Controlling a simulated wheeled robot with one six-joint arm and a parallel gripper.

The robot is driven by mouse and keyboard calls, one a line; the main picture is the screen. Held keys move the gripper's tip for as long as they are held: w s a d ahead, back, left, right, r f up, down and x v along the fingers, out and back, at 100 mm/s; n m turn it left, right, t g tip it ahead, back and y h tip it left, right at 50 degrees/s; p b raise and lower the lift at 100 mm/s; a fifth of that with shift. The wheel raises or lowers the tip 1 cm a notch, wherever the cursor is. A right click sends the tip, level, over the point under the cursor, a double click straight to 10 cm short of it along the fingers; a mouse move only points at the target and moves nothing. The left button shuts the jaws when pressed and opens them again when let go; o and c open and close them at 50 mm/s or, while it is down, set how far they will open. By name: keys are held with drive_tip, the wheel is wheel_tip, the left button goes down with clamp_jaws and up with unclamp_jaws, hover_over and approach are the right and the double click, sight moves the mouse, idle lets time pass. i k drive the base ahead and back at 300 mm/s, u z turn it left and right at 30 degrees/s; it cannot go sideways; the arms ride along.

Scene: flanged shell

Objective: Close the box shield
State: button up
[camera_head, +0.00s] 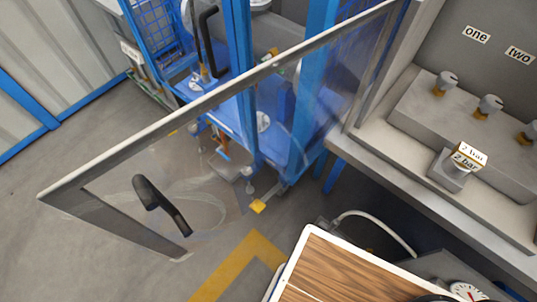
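The box shield (115,228) is a clear pane in a grey metal frame. It stands swung open, reaching from the box's front at the upper right out to the lower left. A black bar handle (163,207) sits on the pane near its free end. The box (420,150) is a grey metal housing at the right, and its front is uncovered. My gripper is not in view.
Inside the box are several knobs (489,104) and a small block marked "2 bar" (466,158). A blue-framed station (240,70) stands behind the pane. A pale hose (380,218) and a gauge (466,291) are below the box. Grey floor (60,250) is free at the left.

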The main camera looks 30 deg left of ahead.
sight(68, 196)
drive_tip(key=z, duration=0.05)
drive_tip(key=k, duration=0.3)
drive_tip(key=z, duration=1.95)
drive_tip(key=k, duration=1.95)
drive_tip(key=u, duration=1.35)
drive_tip(key=k, duration=0.75)
drive_tip(key=u, duration=0.8)
drive_tip(key=i, duration=0.5)
